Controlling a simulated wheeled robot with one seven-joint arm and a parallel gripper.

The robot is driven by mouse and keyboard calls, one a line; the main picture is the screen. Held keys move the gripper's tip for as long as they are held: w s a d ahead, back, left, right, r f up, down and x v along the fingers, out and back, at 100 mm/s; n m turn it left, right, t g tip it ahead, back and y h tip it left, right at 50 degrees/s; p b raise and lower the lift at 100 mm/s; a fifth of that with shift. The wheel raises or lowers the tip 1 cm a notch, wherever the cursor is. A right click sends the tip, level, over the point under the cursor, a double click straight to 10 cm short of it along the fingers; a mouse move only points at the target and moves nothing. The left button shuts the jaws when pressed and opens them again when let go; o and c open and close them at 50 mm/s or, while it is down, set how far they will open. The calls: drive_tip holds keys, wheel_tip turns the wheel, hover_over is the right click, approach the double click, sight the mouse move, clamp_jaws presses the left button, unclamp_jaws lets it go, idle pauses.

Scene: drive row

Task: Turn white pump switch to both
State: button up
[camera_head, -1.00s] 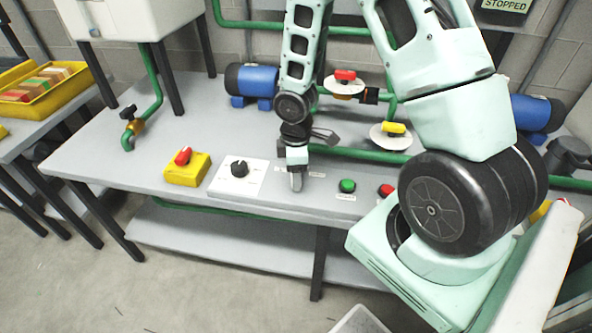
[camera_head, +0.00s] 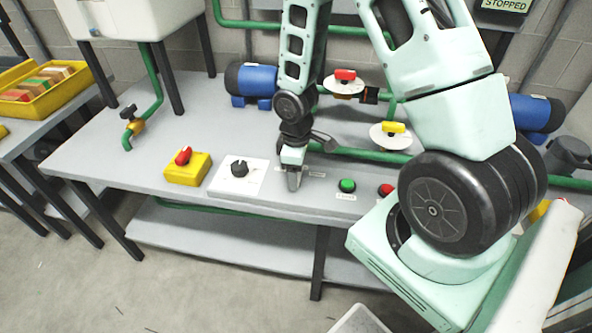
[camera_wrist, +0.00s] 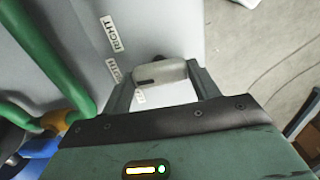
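My gripper (camera_head: 294,182) points down just right of this plate, low over the table and apart from the knob in the head view. In the wrist view, the two side parts of my gripper (camera_wrist: 161,80) stand apart, with a light grey piece between their ends. I cannot tell whether its fingertips meet. A white patch shows between them, and a small dark shape lies just beyond. The plate's small lettering and the knob's setting are unreadable.
A yellow box with a red knob (camera_head: 183,156) sits left of the plate. A green button (camera_head: 347,185) and a red button (camera_head: 386,190) are to the right. Behind are green pipes, a blue pump (camera_head: 257,80), a red-handled valve (camera_head: 345,75) and a yellow-handled valve (camera_head: 394,128).

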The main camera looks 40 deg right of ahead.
drive_tip(key=o, duration=0.4)
drive_tip(key=shift+c, duration=0.2)
wheel_tip(320, 180, up, 18)
drive_tip(key=p, duration=0.3)
drive_tip(key=shift+f, duration=0.25)
